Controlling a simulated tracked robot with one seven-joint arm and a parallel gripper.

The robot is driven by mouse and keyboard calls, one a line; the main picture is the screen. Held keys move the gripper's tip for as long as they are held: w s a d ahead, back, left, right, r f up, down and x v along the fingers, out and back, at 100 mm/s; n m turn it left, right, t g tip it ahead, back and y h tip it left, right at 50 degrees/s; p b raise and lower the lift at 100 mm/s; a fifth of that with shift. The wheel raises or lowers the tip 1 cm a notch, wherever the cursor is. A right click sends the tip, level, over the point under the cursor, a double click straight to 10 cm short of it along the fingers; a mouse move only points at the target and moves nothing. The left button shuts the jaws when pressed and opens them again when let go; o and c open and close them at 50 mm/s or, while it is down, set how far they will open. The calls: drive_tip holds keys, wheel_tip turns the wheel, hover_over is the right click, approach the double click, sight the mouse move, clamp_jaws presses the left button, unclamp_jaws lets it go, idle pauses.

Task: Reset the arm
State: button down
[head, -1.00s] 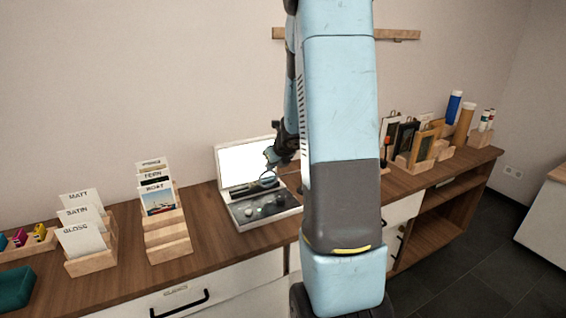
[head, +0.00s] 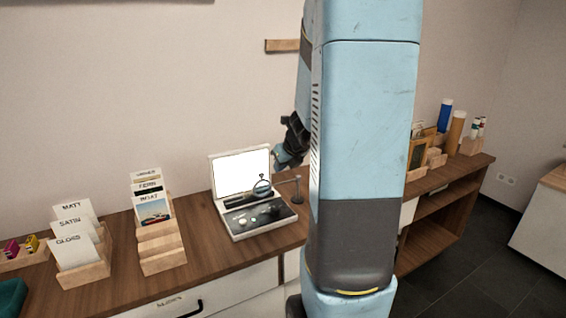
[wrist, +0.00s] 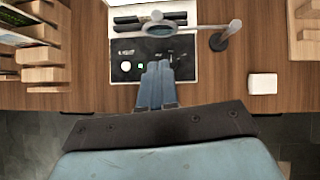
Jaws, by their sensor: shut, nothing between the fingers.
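My arm, light blue with dark grey bands, stands tall in the head view and hides part of the counter behind it. My gripper (head: 283,160) shows just left of the arm, above the right side of the open white case. In the wrist view my gripper (wrist: 158,68) is shut and empty, its blue fingers together, pointing at the near edge of the case's black tray (wrist: 131,68). The case (head: 247,224) stands open on the wooden counter with its white lid panel (head: 240,170) raised.
A magnifier on a stand (wrist: 228,35) reaches over the case. Card racks (head: 163,253) stand left of it, a finish-card holder (head: 86,272) further left. Frames and tubes (head: 456,130) stand at the right. A small white block (wrist: 262,83) lies right of the case.

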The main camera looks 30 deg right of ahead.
drive_tip(key=shift+v, duration=1.15)
drive_tip(key=s+a+r+n+y, duration=0.1)
drive_tip(key=s+a+r+n, duration=0.3)
drive_tip(key=a+n, duration=0.35)
drive_tip(key=s+a+r+n+y, duration=0.1)
drive_tip(key=s+a+r+n, duration=0.25)
drive_tip(key=a+n, duration=0.45)
drive_tip(key=s+a+r+n+g+h, duration=0.1)
drive_tip(key=s+a+r+n, duration=0.1)
drive_tip(key=s+n, duration=0.5)
drive_tip(key=s+a+r+n+g+h, duration=0.1)
drive_tip(key=s+r+n, duration=0.1)
drive_tip(key=s+n, duration=0.5)
drive_tip(key=n, duration=0.6)
drive_tip(key=shift+s+a+r, duration=0.3)
drive_tip(key=shift+a+r, duration=0.1)
